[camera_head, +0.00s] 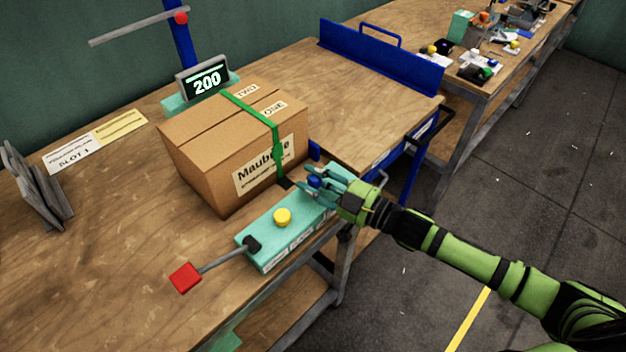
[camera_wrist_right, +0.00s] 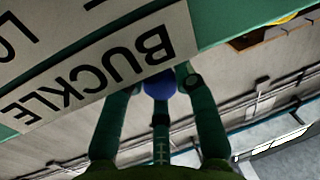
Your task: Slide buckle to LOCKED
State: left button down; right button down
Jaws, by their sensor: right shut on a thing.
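The teal control box (camera_head: 270,240) lies along the table's front edge, with a yellow knob (camera_head: 282,216) on top and a lever with a red square end (camera_head: 186,277) at its left. My right gripper (camera_head: 312,184) is at the box's right end, shut on a blue knob (camera_head: 314,182). In the right wrist view the blue knob (camera_wrist_right: 160,84) sits between the fingers, beside a white label reading BUCKLE (camera_wrist_right: 120,60). The fingers hide part of the knob, and the LOCKED marking is not readable. My left gripper is not in view.
A cardboard box (camera_head: 215,140) with a green strap (camera_head: 262,120) stands just behind the control box. A display (camera_head: 206,80) reads 200. A blue-railed board (camera_head: 375,110) lies at the right.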

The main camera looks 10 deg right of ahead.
jog(key=w+d, duration=0.1)
jog(key=d, duration=0.1)
jog(key=w+d, duration=0.2)
jog(key=shift+d, duration=0.1)
jog(key=c, duration=0.9)
grip_release()
jog(key=shift+d, duration=0.1)
jog(key=shift+c, duration=0.2)
jog(key=shift+s, duration=0.1)
jog(key=shift+s+d, duration=0.1)
jog(key=shift+s, duration=0.1)
jog(key=v, duration=1.1)
jog(key=shift+d, duration=0.2)
jog(key=shift+s, duration=0.1)
